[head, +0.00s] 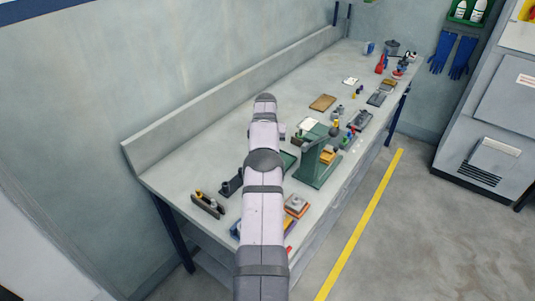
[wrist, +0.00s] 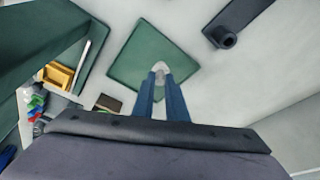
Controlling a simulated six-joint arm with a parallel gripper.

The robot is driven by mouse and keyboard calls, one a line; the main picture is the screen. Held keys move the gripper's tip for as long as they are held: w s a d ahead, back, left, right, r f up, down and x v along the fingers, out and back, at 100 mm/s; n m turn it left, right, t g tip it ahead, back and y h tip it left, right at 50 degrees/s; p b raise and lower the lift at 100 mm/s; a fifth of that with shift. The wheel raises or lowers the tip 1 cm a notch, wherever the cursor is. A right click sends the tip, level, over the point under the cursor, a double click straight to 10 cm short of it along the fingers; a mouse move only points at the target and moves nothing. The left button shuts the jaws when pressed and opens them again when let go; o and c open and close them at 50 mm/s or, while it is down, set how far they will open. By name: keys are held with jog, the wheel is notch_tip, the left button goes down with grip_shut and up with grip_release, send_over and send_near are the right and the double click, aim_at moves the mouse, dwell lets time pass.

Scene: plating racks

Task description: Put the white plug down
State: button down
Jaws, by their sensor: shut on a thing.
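In the wrist view, the blue fingers of my gripper (wrist: 160,82) are shut on the small white plug (wrist: 160,66). Only the rounded end of the plug shows past the fingertips. Behind the plug in that view lies a flat green square pad (wrist: 125,68) on the bench. I cannot tell whether the plug touches the pad or hangs above it. In the head view my own arm hides the gripper and the plug, and an edge of green shows beside the arm.
A dark fixture with a round post (wrist: 228,38) lies right of the pad. A green stand (head: 318,165) rises close to my arm, with yellow parts (wrist: 58,76) by it. Several small tools crowd the bench's front side. The pale bench (head: 225,150) is bare towards the wall.

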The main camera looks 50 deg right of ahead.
jog(key=shift+f, duration=1.05)
jog(key=shift+f, duration=0.15)
jog(key=c, duration=1.8)
grip_release()
jog(key=shift+o, duration=0.2)
jog(key=shift+r+p, duration=0.25)
jog(key=shift+p, duration=0.05)
jog(key=b+v, duration=0.4)
jog(key=v, duration=0.7)
jog(key=shift+r, duration=0.4)
